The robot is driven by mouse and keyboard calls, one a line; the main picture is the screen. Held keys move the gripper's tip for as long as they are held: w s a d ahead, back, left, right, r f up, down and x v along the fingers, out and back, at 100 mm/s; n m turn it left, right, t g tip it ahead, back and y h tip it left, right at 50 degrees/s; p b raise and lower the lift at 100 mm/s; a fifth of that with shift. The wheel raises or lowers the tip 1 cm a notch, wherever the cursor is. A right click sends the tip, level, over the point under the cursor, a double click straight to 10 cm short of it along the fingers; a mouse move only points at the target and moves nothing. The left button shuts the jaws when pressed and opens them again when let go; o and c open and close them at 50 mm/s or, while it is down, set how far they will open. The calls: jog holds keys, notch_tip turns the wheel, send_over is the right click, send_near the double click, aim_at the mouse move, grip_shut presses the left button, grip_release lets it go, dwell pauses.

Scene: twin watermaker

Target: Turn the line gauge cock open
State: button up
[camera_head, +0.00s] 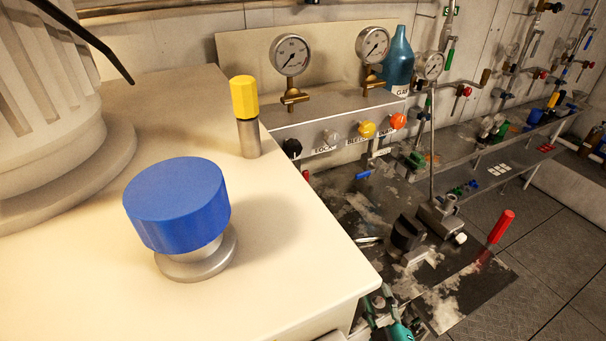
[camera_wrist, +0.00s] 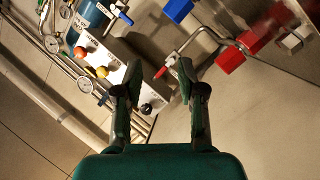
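My gripper (camera_wrist: 158,68) shows in the wrist view with its two dark green fingers apart and nothing held between them. A short red-tipped lever (camera_wrist: 161,72) appears between the fingertips in that picture; I see no clear contact and cannot tell its depth. It joins a bent metal rod running to a red block. In the head view, a round gauge (camera_head: 430,66) stands on a pipe right of the blue-green bottle, with small valve handles near it. I cannot tell which handle is the line gauge cock. No label for it is readable.
Two dial gauges (camera_head: 290,55) (camera_head: 373,45) on brass fittings stand on a panel with black, grey, yellow and orange knobs (camera_head: 398,120). A large blue knob (camera_head: 178,205) and a yellow-capped post (camera_head: 245,98) stand on the cream top. A red lever (camera_head: 501,226) rises at right.

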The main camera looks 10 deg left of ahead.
jog(key=w+a+r+n+y, duration=0.2)
jog(key=w+a+r+n, duration=0.15)
jog(key=w+r, duration=0.4)
jog(key=n+g+y, duration=0.1)
jog(key=n+y, duration=0.3)
jog(key=n, duration=0.6)
send_near(298, 101)
jog(key=x, duration=0.9)
jog(key=shift+w+a, duration=0.2)
jog(key=shift+w, duration=0.1)
grip_shut()
